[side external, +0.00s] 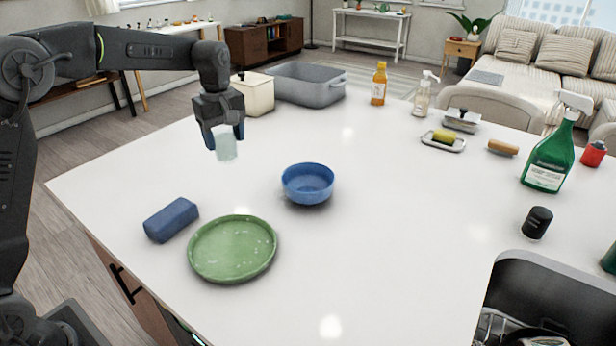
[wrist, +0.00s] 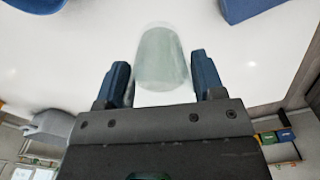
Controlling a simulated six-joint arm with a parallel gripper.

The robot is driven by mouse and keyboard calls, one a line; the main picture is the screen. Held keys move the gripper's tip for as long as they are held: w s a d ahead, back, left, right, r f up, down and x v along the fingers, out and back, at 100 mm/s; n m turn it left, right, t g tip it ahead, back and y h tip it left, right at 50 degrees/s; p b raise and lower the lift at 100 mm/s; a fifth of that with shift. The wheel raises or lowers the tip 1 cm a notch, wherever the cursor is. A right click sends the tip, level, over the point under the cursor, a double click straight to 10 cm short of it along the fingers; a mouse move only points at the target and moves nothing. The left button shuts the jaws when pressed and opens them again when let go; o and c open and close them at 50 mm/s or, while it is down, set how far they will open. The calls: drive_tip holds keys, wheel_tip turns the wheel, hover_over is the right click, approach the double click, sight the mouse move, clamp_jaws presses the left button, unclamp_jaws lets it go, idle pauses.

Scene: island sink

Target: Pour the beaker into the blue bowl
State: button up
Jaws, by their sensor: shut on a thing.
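A clear beaker (side external: 227,149) hangs from my gripper (side external: 224,138) above the white counter, behind and left of the blue bowl in the side view. The gripper is shut on the beaker, which looks roughly upright. In the wrist view the pale, translucent beaker (wrist: 162,62) lies between the two fingers of my gripper (wrist: 160,80). Whether it holds anything cannot be told. The blue bowl (side external: 307,184) stands on the counter, to the right of the beaker and apart from it. A blue edge that looks like the bowl (wrist: 30,4) shows at the wrist view's top left.
A green plate (side external: 232,250) and a blue sponge-like block (side external: 171,220) lie on the counter in front. A grey basin (side external: 306,86) and a cream canister (side external: 254,94) stand behind the gripper. A green spray bottle (side external: 549,153) stands at right. Counter space between beaker and bowl is clear.

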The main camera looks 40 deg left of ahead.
drive_tip(key=w+f+m, duration=0.1)
drive_tip(key=w+f, duration=0.2)
drive_tip(key=w, duration=0.1)
drive_tip(key=w+d+f+m, duration=0.1)
drive_tip(key=w+f+m, duration=0.1)
drive_tip(key=w+f, duration=0.1)
drive_tip(key=w+f+m, duration=0.1)
drive_tip(key=w+f, duration=0.2)
drive_tip(key=w, duration=0.3)
drive_tip(key=shift+w+d+m, duration=0.1)
drive_tip(key=shift+d+m, duration=0.3)
drive_tip(key=shift+w+d+f, duration=0.2)
drive_tip(key=shift+w+f, duration=0.15)
drive_tip(key=shift+f, duration=0.05)
drive_tip(key=shift+d, duration=0.1)
drive_tip(key=shift+s+d+r+y, duration=0.2)
drive_tip(key=shift+d+y, duration=0.4)
drive_tip(key=shift+y, duration=0.3)
drive_tip(key=shift+s+d+r+t+y, duration=0.1)
drive_tip(key=shift+d+r+t+y, duration=0.3)
drive_tip(key=shift+d+r+y, duration=0.45)
drive_tip(key=shift+s+d+r+t+y, duration=0.15)
drive_tip(key=shift+d+r+y, duration=0.25)
drive_tip(key=shift+y, duration=0.4)
drive_tip(key=shift+s+d+r+t+y, duration=0.1)
drive_tip(key=shift+d+r+t+y, duration=0.2)
drive_tip(key=shift+d+y, duration=0.4)
drive_tip(key=shift+s+d+r+t+y, duration=0.15)
drive_tip(key=shift+d+r+y, duration=0.2)
drive_tip(key=shift+y, duration=0.6)
